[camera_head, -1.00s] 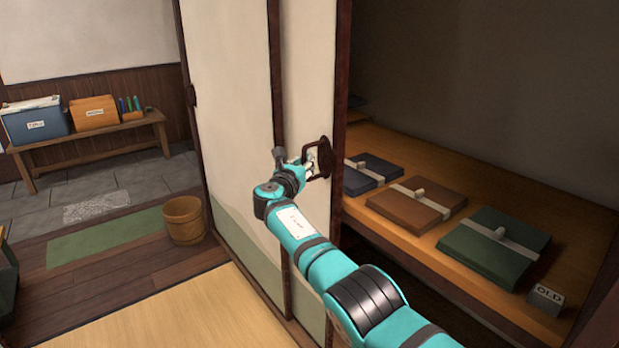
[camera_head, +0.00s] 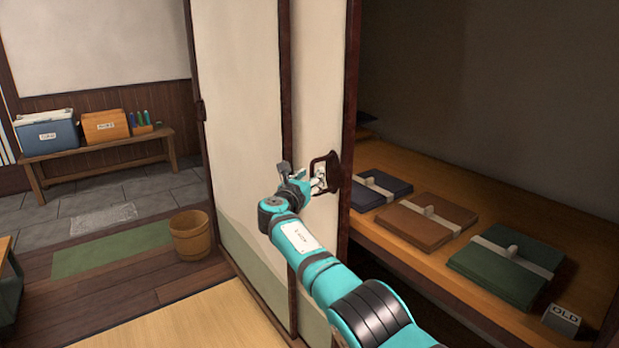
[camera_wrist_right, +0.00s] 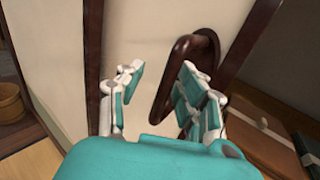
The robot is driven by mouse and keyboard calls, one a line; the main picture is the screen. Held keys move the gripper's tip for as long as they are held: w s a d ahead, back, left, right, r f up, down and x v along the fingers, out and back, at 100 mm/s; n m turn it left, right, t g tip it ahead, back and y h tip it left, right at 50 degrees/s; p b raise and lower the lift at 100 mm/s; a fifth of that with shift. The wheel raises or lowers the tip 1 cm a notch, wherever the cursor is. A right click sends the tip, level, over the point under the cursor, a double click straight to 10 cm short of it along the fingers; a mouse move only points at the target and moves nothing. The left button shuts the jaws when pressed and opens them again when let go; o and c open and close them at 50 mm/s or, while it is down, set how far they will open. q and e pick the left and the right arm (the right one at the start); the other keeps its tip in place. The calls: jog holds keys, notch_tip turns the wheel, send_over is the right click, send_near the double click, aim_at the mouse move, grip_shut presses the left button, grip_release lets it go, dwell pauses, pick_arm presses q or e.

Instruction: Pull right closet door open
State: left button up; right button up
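The right closet door (camera_head: 315,95) is a pale panel with a dark frame, standing left of the open closet space. Its dark loop handle (camera_head: 333,168) is near the door's right edge. My right gripper (camera_head: 303,176) is at the handle. In the right wrist view, the gripper (camera_wrist_right: 158,88) has its fingers spread apart, with the near bar of the handle (camera_wrist_right: 168,85) between them. The bar is close to the right finger, and a gap shows to the left finger; I cannot tell whether they touch. My left gripper is not in view.
The closet shelf (camera_head: 480,185) holds blue (camera_head: 370,192), brown (camera_head: 413,224) and green (camera_head: 490,272) folded bundles and an "OLD" block (camera_head: 562,320). Another door panel (camera_head: 238,100) stands left. A wooden bucket (camera_head: 189,235) stands on the floor, with a bench (camera_head: 105,155) behind.

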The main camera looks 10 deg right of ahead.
jog(key=shift+d, duration=0.15)
jog(key=shift+s, duration=0.15)
jog(key=v, duration=1.2)
